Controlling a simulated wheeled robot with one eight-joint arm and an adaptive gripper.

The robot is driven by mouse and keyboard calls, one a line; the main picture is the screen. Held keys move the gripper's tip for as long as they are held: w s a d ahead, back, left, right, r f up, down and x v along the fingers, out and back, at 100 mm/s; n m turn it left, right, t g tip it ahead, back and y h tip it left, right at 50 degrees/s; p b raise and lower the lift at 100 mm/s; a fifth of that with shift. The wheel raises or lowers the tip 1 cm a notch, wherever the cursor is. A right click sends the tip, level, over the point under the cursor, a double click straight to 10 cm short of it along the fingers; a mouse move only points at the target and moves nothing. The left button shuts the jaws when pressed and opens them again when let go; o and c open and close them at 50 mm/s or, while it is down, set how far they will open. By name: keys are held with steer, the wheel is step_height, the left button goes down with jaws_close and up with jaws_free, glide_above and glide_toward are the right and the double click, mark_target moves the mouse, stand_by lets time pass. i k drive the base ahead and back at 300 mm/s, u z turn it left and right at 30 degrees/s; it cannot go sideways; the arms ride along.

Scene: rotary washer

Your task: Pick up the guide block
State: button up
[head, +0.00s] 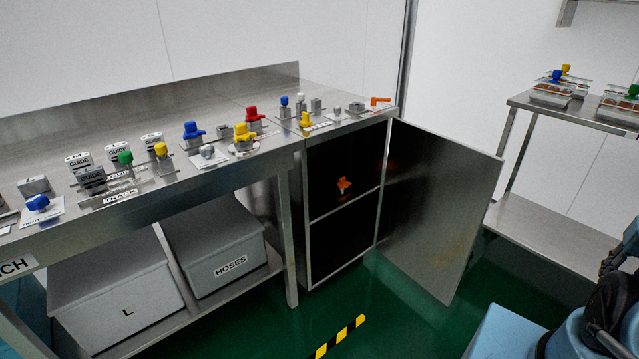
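Several grey blocks marked GUIDE stand on the left part of the steel bench. One darker guide block (92,179) is nearest the front, left of a green-knobbed piece (125,158). Lighter guide blocks stand behind it, one at the left (78,162) and one further right (117,152). A further pale one (152,140) is at the back, its marking hard to read. My blue arm shows at the lower right edge. A black part there (608,262) may be my gripper, far from the blocks; its fingers cannot be made out.
The bench (270,158) also holds blue, yellow and red knobbed parts. Grey bins L (115,300) and HOSES (215,255) sit beneath. An open cabinet door (440,210) juts into the green floor area (400,320). A second table (570,112) stands at right.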

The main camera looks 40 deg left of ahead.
mark_target(91, 177)
steer(key=u, duration=4.8)
